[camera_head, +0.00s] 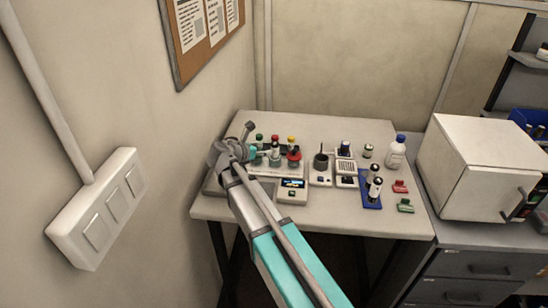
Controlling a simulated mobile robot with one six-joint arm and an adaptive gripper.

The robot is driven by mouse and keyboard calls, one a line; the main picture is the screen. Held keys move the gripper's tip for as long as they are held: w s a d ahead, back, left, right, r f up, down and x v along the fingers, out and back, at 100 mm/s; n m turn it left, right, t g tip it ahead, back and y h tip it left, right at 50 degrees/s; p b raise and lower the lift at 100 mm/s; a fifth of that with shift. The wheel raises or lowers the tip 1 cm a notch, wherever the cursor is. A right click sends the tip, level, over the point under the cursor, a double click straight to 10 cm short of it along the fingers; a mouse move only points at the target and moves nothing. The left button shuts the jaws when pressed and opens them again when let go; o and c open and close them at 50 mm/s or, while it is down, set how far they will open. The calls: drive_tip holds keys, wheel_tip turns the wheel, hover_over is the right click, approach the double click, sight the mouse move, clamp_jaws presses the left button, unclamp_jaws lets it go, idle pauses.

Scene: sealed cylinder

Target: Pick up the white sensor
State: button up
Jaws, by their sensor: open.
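Small white-bodied items with dark parts stand on the table (300,125). Two black-and-white cylinders (375,186) stand on a blue mat at the right. A small pale round item (368,150) sits behind them, and a small dark-topped white item (345,148) stands beside it. I cannot tell which of these is the white sensor. My gripper (241,143) is open, over the left part of the table, well left of these items. Its fingers are small and partly hidden by my arm.
Several coloured-cap bottles (275,148) stand close to the right of my gripper. A device with a lit display (292,190) is in front. A white bottle (396,152), red clip (400,187) and green clip (405,206) are at the right. A white cabinet (480,165) stands beyond; a wall is left.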

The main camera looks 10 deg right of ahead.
sight(272, 146)
drive_tip(key=shift+x, duration=1.05)
drive_tip(key=shift+d, duration=0.1)
drive_tip(key=shift+b+x, duration=1.05)
drive_tip(key=shift+x, duration=1.5)
drive_tip(key=shift+d+r, duration=0.15)
drive_tip(key=shift+s, duration=0.1)
clamp_jaws()
